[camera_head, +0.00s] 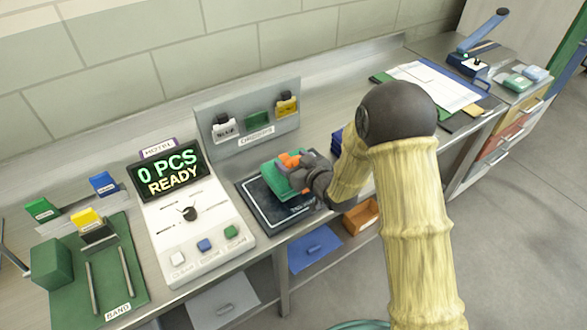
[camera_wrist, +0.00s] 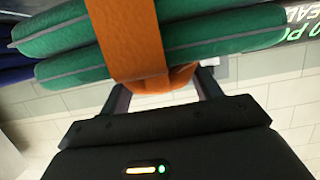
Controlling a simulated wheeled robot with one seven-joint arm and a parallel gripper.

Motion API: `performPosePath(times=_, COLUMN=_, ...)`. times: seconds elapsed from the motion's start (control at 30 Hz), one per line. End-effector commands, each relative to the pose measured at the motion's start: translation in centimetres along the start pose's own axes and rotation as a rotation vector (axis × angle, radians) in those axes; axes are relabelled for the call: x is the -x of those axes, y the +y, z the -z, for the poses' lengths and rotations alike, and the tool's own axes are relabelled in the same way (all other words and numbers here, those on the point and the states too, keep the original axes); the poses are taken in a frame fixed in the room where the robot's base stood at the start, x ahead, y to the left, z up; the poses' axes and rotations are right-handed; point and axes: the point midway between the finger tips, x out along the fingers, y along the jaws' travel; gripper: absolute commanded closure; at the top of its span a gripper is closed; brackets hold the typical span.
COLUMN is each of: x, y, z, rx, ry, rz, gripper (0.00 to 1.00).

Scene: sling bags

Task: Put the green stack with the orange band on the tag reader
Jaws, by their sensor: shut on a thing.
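The green stack (camera_head: 273,179) with its orange band (camera_head: 290,160) is in my gripper (camera_head: 305,172), over the dark flat pad (camera_head: 258,203) that looks like the tag reader. In the wrist view the green stack (camera_wrist: 215,38) shows as two green layers, and the orange band (camera_wrist: 130,35) runs around them. My gripper (camera_wrist: 164,85) is shut on the band's orange loop there. Part of the pad is hidden under the stack and my gripper. I cannot tell whether the stack touches the pad. The display (camera_head: 168,172) reads "0 PCS READY".
A white console (camera_head: 190,230) with buttons stands left of the pad. A grey rack (camera_head: 248,120) with tags stands behind. A dark blue stack (camera_head: 338,138) is partly hidden behind my arm. A green board (camera_head: 125,270) lies at the left. Open drawers (camera_head: 315,247) jut out below the counter.

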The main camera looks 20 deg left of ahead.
Motion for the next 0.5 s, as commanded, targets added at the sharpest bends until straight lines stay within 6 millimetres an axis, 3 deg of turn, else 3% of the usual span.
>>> performPosePath(times=0.2, x=-0.8, y=0.0, z=-2.5, rx=0.000, ry=0.000, rz=0.001, gripper=0.72)
performPosePath(times=0.5, x=-0.9, y=0.0, z=-2.9, rx=0.002, ry=0.004, rz=0.000, gripper=0.72)
